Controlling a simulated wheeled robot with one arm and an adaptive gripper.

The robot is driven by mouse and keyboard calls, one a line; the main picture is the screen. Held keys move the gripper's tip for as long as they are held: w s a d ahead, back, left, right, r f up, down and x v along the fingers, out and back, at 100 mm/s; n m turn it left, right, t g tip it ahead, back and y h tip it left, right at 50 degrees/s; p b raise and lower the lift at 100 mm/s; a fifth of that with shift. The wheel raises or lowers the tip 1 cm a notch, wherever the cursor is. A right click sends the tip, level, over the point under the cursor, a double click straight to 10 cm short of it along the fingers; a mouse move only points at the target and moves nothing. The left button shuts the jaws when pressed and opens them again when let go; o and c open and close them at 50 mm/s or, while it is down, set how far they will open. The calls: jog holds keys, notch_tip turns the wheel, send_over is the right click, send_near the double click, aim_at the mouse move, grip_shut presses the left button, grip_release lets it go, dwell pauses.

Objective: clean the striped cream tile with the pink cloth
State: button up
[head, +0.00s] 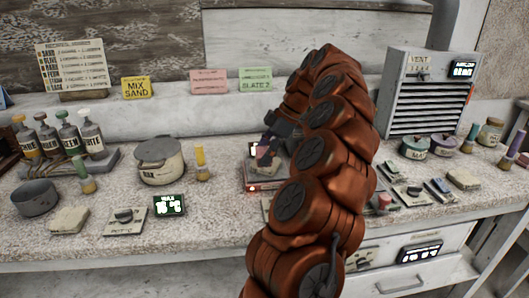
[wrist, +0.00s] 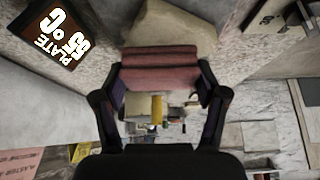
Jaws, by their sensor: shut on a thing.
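My gripper (head: 268,150) is above the counter, partly hidden behind my orange arm in the head view. In the wrist view its two fingers (wrist: 160,88) are shut on a folded dull pink cloth (wrist: 160,58), which spans the gap between them. A bit of the pink cloth (head: 263,152) shows at the gripper in the head view. A cream block-like thing (wrist: 168,26) lies just beyond the cloth in the wrist view. I cannot make out stripes on it, nor tell whether the cloth touches it. No striped cream tile is clearly seen; my arm hides part of the counter.
A low device with a red light (head: 253,187) is below my gripper. A lidded pot (head: 160,162) and a yellow-topped bottle (head: 202,165) stand left. A vented grey unit (head: 428,92) and jars stand right.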

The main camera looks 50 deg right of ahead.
jog(key=shift+w+d+r+p, duration=0.1)
jog(key=shift+w+d+p, duration=0.45)
jog(key=shift+w+p, duration=0.15)
jog(key=shift+w+d+p, duration=0.5)
jog(key=shift+w+p, duration=0.1)
jog(key=shift+w, duration=0.1)
jog(key=shift+s+a+r+b, duration=0.65)
jog(key=shift+s+r+b, duration=0.05)
jog(key=shift+s, duration=0.15)
jog(key=shift+r, duration=0.1)
jog(key=shift+r+p, duration=0.7)
jog(key=shift+r, duration=0.45)
jog(key=shift+r+p, duration=1.25)
jog(key=shift+r, duration=0.75)
